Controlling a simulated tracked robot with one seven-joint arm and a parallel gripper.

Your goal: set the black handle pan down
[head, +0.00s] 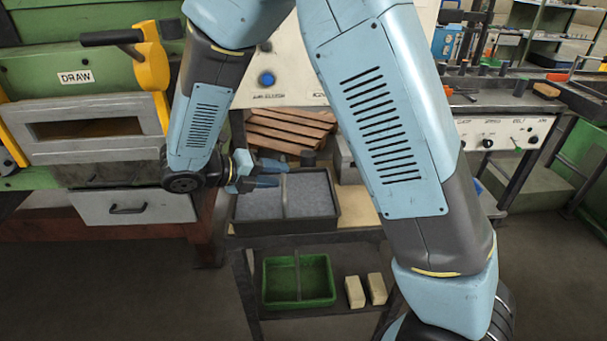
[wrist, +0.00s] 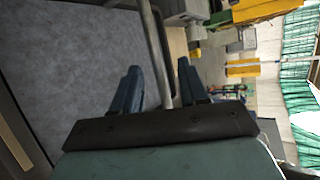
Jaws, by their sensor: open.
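The black handle pan (head: 287,225) sits level on the top of a dark stand in the head view, with a speckled grey inside. Its handle bar (head: 284,198) crosses over the middle. My gripper (head: 268,174) is at the pan's back left, near the far end of the bar. In the wrist view my gripper (wrist: 159,70) is open, with one blue finger on each side of the handle bar (wrist: 158,50). Gaps show between the bar and both fingers. The pan's grey inside (wrist: 70,60) fills the left of that view.
A green pan (head: 300,302) with a bar and two pale blocks (head: 366,290) are on the lower shelf. Reddish-brown bars (head: 290,128) lie behind the black pan. A green furnace with a DRAW label (head: 76,77) stands left, a control bench (head: 500,130) right.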

